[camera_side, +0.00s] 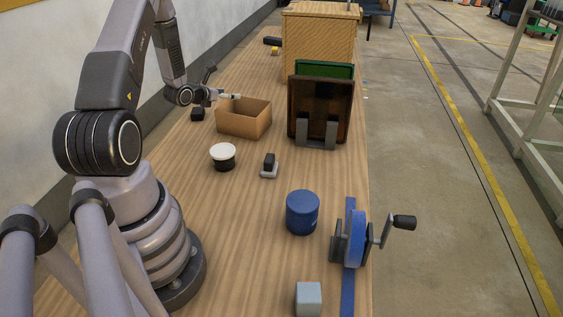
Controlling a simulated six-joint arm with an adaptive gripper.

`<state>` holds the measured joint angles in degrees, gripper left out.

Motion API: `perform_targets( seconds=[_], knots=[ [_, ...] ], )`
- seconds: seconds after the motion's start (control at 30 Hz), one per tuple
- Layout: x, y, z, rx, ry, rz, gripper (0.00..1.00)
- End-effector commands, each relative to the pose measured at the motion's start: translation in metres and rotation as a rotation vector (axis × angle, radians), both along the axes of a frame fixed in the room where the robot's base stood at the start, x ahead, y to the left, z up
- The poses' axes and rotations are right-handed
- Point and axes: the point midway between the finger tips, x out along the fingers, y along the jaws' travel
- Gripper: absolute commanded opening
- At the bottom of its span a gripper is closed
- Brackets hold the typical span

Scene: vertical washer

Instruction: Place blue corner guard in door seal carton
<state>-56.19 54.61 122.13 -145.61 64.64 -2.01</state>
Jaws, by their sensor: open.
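An open brown cardboard carton (243,121) stands on the wooden bench, towards the back and left of the middle. My gripper (229,97) is at the carton's back left, by its upper rim. It is open, but its fingers are small here and I cannot make out their gap or anything between them. I cannot pick out a blue corner guard with certainty. The carton's inside is mostly hidden by its near walls.
A dark panel in a grey stand (318,133) is right of the carton. A white-lidded black jar (222,156), small dark-and-grey piece (269,165), blue cylinder (302,212), pale blue-grey block (308,298) and cranked blue wheel (355,238) stand nearer. A wooden crate (318,45) is behind.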

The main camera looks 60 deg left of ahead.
Motion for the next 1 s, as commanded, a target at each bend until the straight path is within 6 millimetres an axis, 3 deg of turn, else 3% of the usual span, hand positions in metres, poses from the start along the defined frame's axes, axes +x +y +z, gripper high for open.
perform_targets(
  seconds=[0.1, 0.27, 0.37, 0.43, 0.47, 0.57, 0.67, 0.7, 0.8, 0.9, 1.0],
  knots=[
    [-0.019, -0.007, 0.009, 0.000, 0.000, 0.002, 0.63],
    [-0.032, -0.014, 0.016, 0.001, -0.002, -0.004, 0.63],
    [-0.024, -0.027, 0.030, 0.023, -0.011, -0.066, 0.63],
    [-0.007, -0.050, 0.053, 0.065, -0.027, -0.181, 0.63],
    [0.002, -0.064, 0.067, 0.090, -0.035, -0.252, 0.63],
    [0.030, -0.137, 0.121, 0.214, -0.059, -0.569, 0.63],
    [0.030, -0.233, 0.174, 0.398, -0.066, -0.963, 0.63],
    [0.021, -0.268, 0.190, 0.485, -0.062, -1.119, 0.63],
    [-0.019, -0.343, 0.217, 0.729, -0.035, -1.483, 0.63],
    [-0.073, -0.390, 0.231, 1.022, 0.017, -1.804, 0.63],
    [-0.126, -0.409, 0.237, 1.365, 0.095, -2.062, 0.63]
  ],
)
